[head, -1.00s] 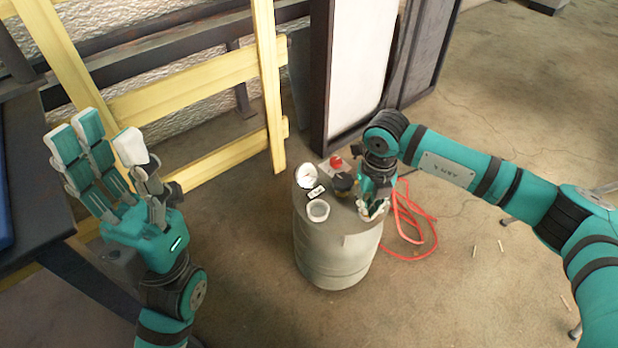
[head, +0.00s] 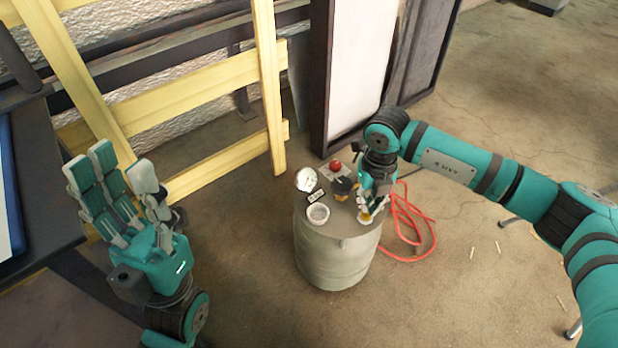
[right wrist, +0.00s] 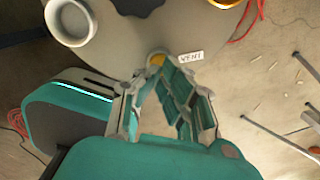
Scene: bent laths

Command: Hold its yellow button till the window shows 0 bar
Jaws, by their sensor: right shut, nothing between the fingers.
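A grey tank (head: 335,262) stands on the floor. On its top are a round gauge (head: 307,179), a small dark window (head: 315,196) whose reading is too small to tell, a red knob (head: 335,165), a black cap (head: 342,187) and a pale ring (head: 318,214). The yellow button (right wrist: 157,59) sits by a "VENT" label (right wrist: 190,57) near the tank's edge. My right gripper (head: 371,213) is shut and empty, its fingertips at the button; I cannot tell whether they press it. My left gripper (head: 112,172) is open and empty, away from the tank.
A red hose (head: 408,226) lies on the floor right of the tank. A yellow wooden frame (head: 205,85) and dark table (head: 48,215) are at left. A dark-framed white panel (head: 360,65) stands behind the tank. Small sticks (head: 498,248) lie on open floor at right.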

